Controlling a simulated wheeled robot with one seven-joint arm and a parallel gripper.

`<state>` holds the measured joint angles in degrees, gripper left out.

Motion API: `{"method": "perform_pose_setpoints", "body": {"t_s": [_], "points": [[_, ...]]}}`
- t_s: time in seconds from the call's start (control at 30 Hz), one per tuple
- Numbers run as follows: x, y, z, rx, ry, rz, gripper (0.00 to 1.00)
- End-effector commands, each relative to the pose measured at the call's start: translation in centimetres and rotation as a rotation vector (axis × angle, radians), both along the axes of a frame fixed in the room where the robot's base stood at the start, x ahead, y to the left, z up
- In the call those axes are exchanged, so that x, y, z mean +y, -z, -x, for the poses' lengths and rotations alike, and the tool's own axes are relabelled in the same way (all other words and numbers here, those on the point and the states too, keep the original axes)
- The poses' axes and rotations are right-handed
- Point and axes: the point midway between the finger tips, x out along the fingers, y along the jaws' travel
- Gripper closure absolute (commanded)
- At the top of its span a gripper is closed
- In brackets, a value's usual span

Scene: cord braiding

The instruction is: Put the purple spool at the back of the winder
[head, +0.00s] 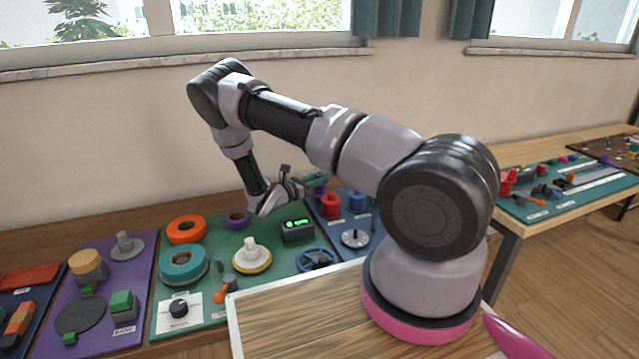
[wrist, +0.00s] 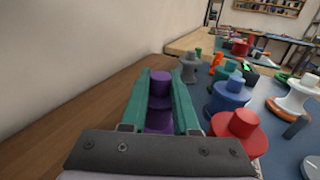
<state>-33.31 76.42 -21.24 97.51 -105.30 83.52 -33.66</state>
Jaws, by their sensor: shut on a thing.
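My gripper (wrist: 158,105) has teal fingers shut on the purple spool (wrist: 160,92), which sits between them in the wrist view. In the head view my gripper (head: 314,184) hangs above the back of the blue mat (head: 325,222); the purple spool is hard to make out there. In the wrist view the brown table lies below and to the left of the held spool. A red spool (wrist: 238,128) and a blue spool (wrist: 230,97) stand to its right, and a grey spool (wrist: 189,68) stands beyond it. I cannot tell for sure which thing is the winder.
In the head view the red spool (head: 330,206) and blue spool (head: 357,202) stand on the blue mat, with a pale disc (head: 355,238) in front. The green mat (head: 215,258) to the left holds a purple ring (head: 237,217). The wall is close behind the table.

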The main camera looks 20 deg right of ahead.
Motion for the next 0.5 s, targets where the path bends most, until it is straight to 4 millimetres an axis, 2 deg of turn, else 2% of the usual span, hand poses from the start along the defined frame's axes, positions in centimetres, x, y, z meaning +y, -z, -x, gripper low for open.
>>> {"method": "perform_pose_setpoints", "body": {"t_s": [0.1, 0.47, 0.5], "points": [[0.0, 1.5, 0.0, 0.001, 0.0, -0.001, 1.0], [0.0, 1.9, 0.0, 0.0, -0.001, 0.0, 1.0], [0.0, 1.8, 0.0, 0.0, 0.0, 0.0, 0.56]]}}
